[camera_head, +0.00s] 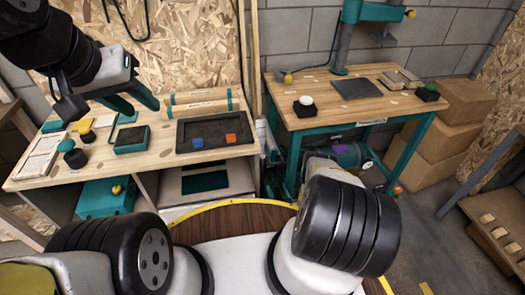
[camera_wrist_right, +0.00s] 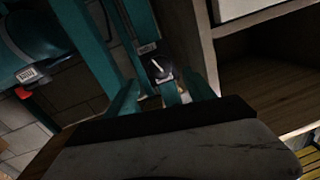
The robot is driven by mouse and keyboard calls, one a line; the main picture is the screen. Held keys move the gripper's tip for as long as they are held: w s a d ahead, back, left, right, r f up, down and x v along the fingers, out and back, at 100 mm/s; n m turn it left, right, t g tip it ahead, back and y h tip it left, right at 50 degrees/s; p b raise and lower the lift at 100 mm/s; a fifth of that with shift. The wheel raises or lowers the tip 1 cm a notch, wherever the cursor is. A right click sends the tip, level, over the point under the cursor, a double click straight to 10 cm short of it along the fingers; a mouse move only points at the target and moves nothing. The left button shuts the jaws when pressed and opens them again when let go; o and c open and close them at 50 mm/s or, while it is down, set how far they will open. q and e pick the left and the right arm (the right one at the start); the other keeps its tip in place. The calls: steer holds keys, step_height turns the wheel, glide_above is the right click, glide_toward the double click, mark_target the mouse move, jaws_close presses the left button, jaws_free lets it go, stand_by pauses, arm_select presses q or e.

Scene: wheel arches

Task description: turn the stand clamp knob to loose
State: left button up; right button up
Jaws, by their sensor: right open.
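In the right wrist view a small dark round knob (camera_wrist_right: 158,67) with a white pointer line sits on a teal and grey part, beyond my right gripper (camera_wrist_right: 163,92). The pointer slants up to the left. I cannot tell for sure that this is the stand clamp knob. My right gripper's teal fingers are apart, with the knob a little beyond their tips and not visibly touched. In the head view this gripper is hidden. My left gripper (camera_head: 143,113) is open and empty above the left workbench.
The left workbench (camera_head: 160,170) carries a dark tray (camera_head: 215,130) with blue and orange blocks. Cardboard boxes (camera_head: 465,105) stand right. An open wooden shelf (camera_wrist_right: 270,75) borders the wrist view.

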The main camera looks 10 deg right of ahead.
mark_target(272, 178)
steer(key=w, duration=0.5)
steer(key=w+a, duration=0.1)
steer(key=w, duration=0.1)
steer(key=shift+w, duration=0.25)
steer(key=shift+a, duration=0.1)
steer(key=c, duration=1.3)
